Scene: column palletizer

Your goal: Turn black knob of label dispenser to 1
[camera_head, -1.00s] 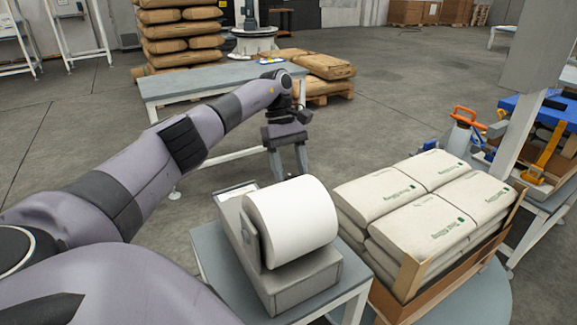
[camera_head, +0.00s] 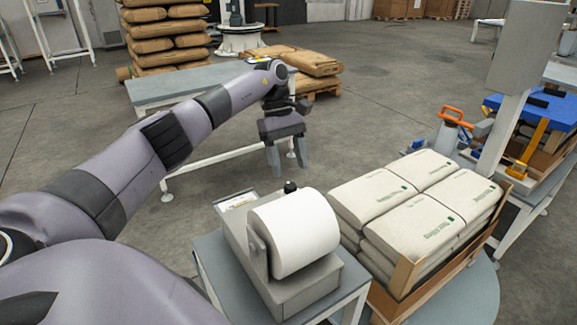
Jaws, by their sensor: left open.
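The label dispenser (camera_head: 301,286) is a grey box with a large white roll (camera_head: 294,233) on it, standing on a small table at the lower middle. Its black knob (camera_head: 290,187) shows just above the far edge of the roll. The knob's setting and any numbers cannot be read. My left gripper (camera_head: 287,169) points down beyond the dispenser, near the knob in the picture, with its two fingers apart and nothing between them. I cannot tell how far it is from the knob in depth. My right gripper is not in view.
A carton of pale sacks (camera_head: 421,205) stands right of the dispenser, close beside it. A grey table (camera_head: 180,84) and brown sacks (camera_head: 168,47) are behind. A grey post (camera_head: 502,130) rises at the right. Open floor lies beyond the carton.

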